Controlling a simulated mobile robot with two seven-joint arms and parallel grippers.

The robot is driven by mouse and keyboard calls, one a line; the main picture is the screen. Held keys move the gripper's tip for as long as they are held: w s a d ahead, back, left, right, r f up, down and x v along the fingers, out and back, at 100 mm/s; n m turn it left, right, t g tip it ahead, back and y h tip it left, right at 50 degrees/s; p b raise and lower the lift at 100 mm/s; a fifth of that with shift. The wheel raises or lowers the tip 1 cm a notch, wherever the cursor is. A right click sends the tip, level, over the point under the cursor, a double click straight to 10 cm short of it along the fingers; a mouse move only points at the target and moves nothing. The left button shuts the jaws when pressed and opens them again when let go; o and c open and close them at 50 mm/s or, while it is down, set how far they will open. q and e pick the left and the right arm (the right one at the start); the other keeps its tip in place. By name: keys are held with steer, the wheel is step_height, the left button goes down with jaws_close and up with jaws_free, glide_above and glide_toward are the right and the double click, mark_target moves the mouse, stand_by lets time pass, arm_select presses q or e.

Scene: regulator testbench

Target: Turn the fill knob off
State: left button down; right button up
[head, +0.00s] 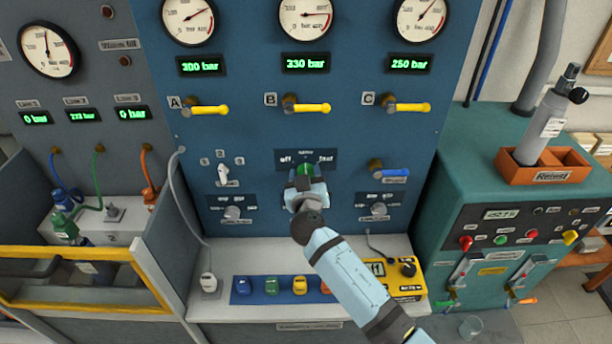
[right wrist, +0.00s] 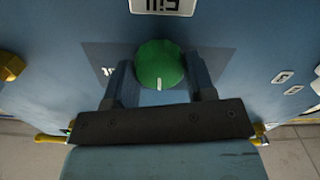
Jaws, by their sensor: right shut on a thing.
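The green fill knob (head: 304,170) is on the blue panel, just under a dark label plate (head: 288,158) reading "off" at left and "fast" at right. My right gripper (head: 305,180) reaches it from below and in front and covers much of it. In the right wrist view, the round green knob (right wrist: 160,62) sits between the two fingers, which are shut on it. A white pointer line on the knob points to the bottom of that view. The "Fill" label (right wrist: 162,6) appears upside down there. My left gripper is not in view.
Yellow valve levers A (head: 208,109), B (head: 310,107) and C (head: 408,106) are above the knob. A blue lever (head: 393,173) is to its right and a white selector (head: 223,174) to its left. Below is a light bench (head: 260,313) with a yellow box (head: 412,288).

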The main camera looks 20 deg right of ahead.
steer(key=shift+n, duration=0.3)
steer(key=n, duration=1.1)
steer(key=shift+b, duration=0.3)
steer(key=shift+w, duration=0.1)
steer(key=o, duration=0.9)
steer(key=shift+o, duration=0.2)
steer(key=shift+f, duration=0.15)
